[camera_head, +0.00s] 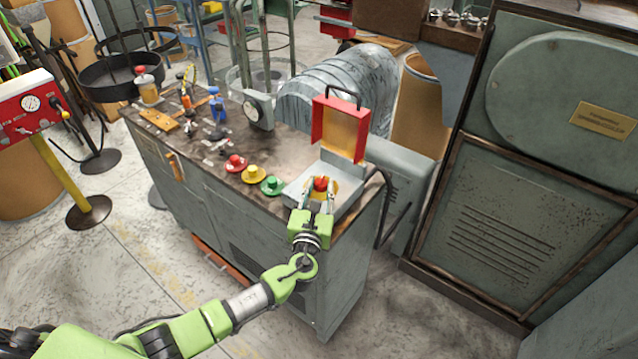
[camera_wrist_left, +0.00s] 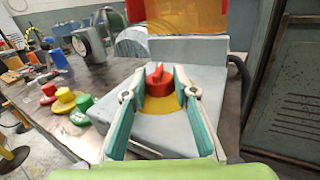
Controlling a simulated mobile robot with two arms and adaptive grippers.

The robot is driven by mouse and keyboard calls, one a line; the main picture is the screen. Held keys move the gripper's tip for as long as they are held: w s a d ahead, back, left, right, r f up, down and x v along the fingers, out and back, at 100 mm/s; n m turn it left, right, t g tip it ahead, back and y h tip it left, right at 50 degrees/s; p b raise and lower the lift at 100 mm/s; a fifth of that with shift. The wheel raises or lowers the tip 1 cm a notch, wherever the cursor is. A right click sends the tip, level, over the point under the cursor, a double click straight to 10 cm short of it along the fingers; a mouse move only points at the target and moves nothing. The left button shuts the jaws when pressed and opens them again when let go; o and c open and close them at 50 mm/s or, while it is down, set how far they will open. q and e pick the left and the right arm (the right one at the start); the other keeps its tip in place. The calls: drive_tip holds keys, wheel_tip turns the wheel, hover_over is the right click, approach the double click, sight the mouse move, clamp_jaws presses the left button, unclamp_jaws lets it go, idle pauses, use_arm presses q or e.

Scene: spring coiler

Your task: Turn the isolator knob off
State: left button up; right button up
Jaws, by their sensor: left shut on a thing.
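The isolator knob (camera_head: 320,184) is red and sits on a yellow disc on a grey box (camera_head: 349,193) at the bench's right end. In the left wrist view the knob (camera_wrist_left: 158,80) shows a raised grip bar and lies between the fingers. A red-framed cover with an amber pane (camera_head: 340,131) stands raised behind it. My left gripper (camera_head: 320,190) reaches in from the front with its fingers on either side of the knob, shut on it. In the left wrist view the left gripper (camera_wrist_left: 159,88) has one finger at each side of the knob. My right gripper is not in view.
Red (camera_head: 235,163), yellow (camera_head: 254,173) and green (camera_head: 271,185) buttons stand on the bench left of the box. A gauge (camera_head: 257,110) and small tools lie farther left. A large grey cabinet (camera_head: 540,180) stands on the right. The floor in front is clear.

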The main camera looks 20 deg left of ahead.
use_arm(q)
drive_tip(key=n+y, duration=0.1)
drive_tip(key=y, duration=0.1)
drive_tip(key=shift+d+f+n+g+y, duration=0.1)
drive_tip(key=shift+d+n+g+y, duration=0.2)
drive_tip(key=shift+n, duration=0.1)
drive_tip(key=shift+w+n+g+y+b, duration=0.1)
drive_tip(key=shift+n+g+y+b, duration=0.3)
drive_tip(key=shift+n+y+b, duration=0.55)
drive_tip(key=shift+n+g+y+b, duration=0.8)
drive_tip(key=shift+n+g+y, duration=0.2)
drive_tip(key=shift+y, duration=0.85)
drive_tip(key=o, duration=1.1)
drive_tip(key=shift+d, duration=0.1)
drive_tip(key=v, duration=1.2)
